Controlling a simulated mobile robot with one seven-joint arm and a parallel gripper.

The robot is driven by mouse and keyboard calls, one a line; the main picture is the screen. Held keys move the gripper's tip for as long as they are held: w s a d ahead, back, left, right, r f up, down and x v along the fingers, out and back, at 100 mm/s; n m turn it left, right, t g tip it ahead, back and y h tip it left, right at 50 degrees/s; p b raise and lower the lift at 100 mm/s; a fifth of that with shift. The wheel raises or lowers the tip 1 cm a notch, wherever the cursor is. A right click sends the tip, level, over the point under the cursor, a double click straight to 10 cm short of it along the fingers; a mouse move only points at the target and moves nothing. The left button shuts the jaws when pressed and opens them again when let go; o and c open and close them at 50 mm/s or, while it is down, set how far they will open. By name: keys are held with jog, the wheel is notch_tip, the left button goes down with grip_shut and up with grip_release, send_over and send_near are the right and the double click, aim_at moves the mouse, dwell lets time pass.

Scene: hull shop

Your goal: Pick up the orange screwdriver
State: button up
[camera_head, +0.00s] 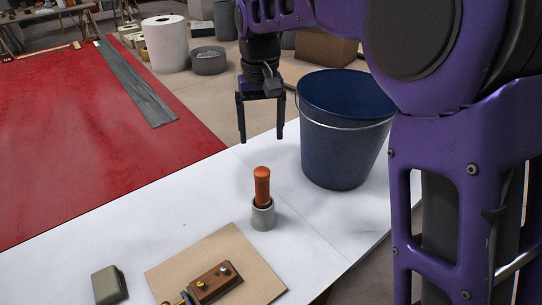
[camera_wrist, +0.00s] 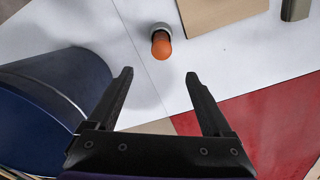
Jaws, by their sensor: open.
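The orange screwdriver (camera_head: 262,186) stands upright, handle up, in a small grey cup (camera_head: 263,216) on the white table. Its lower part is hidden inside the cup. In the wrist view the orange handle (camera_wrist: 161,45) shows above the fingertips, apart from them, with the cup's rim (camera_wrist: 160,28) around it. My gripper (camera_head: 261,140) is open and empty, pointing down, above and beyond the screwdriver in the head view. Its two dark fingers (camera_wrist: 160,76) are spread wide in the wrist view.
A dark blue bucket (camera_head: 343,150) stands right of the cup, close to my gripper. A wooden board (camera_head: 240,250) with a brown block (camera_head: 215,282) lies in front, with a grey-green block (camera_head: 109,285) at left. A red surface (camera_head: 90,150) lies behind the table.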

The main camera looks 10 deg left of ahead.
aim_at(263, 168)
notch_tip(263, 168, down, 11)
jog(key=shift+s+d+f+b, duration=0.1)
jog(key=shift+f+b, duration=0.1)
jog(key=shift+b, duration=0.85)
jog(key=shift+s+f+b, duration=0.2)
jog(key=shift+f+b, duration=0.1)
jog(key=shift+f, duration=1.1)
jog(key=shift+s+f+b, duration=0.15)
jog(key=shift+f+b, duration=0.1)
jog(key=shift+f, duration=1.1)
jog(key=shift+r, duration=0.1)
grip_shut()
